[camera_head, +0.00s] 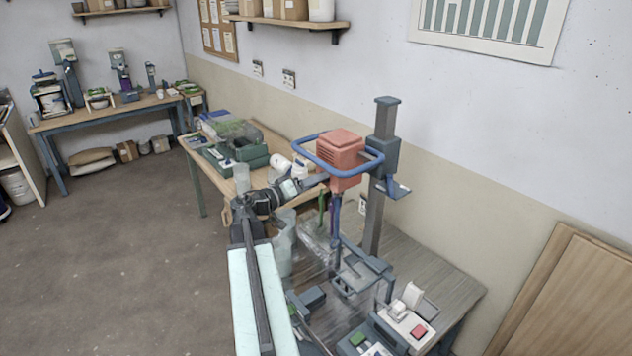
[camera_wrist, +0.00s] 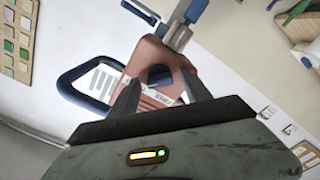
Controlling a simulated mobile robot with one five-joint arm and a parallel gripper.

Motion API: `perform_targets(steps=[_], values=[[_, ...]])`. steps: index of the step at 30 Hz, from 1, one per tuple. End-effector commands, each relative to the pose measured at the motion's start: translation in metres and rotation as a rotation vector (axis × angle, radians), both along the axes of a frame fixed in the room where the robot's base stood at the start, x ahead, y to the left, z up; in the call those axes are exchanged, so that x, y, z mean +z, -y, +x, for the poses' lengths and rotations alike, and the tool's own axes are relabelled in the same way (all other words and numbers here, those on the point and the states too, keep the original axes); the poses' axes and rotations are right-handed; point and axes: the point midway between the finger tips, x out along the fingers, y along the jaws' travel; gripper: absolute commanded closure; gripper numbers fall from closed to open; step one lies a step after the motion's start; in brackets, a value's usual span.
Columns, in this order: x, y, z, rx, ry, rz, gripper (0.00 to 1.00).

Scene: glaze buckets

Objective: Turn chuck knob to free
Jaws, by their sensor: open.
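The mixer's red motor head (camera_head: 340,150) has a blue loop handle (camera_head: 312,158) and stands on a dark grey column (camera_head: 375,215). In the wrist view the red head (camera_wrist: 148,55) fills the middle, tilted. A dark blue round part (camera_wrist: 160,74), which looks like the chuck knob, shows on the head between my fingertips. My gripper (camera_head: 316,182) is just left of the head's underside in the head view. In the wrist view my gripper (camera_wrist: 160,78) is open, with one finger on each side of the round part. I cannot tell whether the fingers touch it or which setting it shows.
Below the head are a bench (camera_head: 440,270), a clamp frame (camera_head: 362,275) and a control box with a red button (camera_head: 419,331). Clear containers stand by my arm. A wooden table (camera_head: 205,172) with bins is behind. The floor at left is open.

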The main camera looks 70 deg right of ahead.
Motion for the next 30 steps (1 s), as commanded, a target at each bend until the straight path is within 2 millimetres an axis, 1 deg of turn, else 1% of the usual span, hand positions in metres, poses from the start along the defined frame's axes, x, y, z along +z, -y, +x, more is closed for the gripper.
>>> perform_targets(steps=[6, 7, 8, 9, 11, 12, 13, 22, 30], values=[[-0.0001, 0.001, -0.0009, 0.0, 0.0, 0.0, 0.44], [-0.0001, 0.0009, -0.001, 0.0, 0.0, 0.0, 0.46], [-0.0001, 0.0009, -0.001, 0.0, 0.0, 0.0, 0.55], [-0.0001, 0.0008, -0.0009, 0.0, 0.0, 0.0, 0.66], [-0.0001, 0.0009, -0.001, -0.001, 0.0, 0.001, 0.83], [-0.0001, 0.0009, -0.001, -0.001, 0.0, 0.001, 0.94], [-0.0001, 0.0009, -0.001, -0.001, 0.0, 0.001, 1.0], [-0.0002, 0.0009, -0.0012, -0.001, -0.025, 0.017, 1.0], [-0.0002, 0.001, -0.0014, -0.001, -0.153, 0.1, 1.0]])
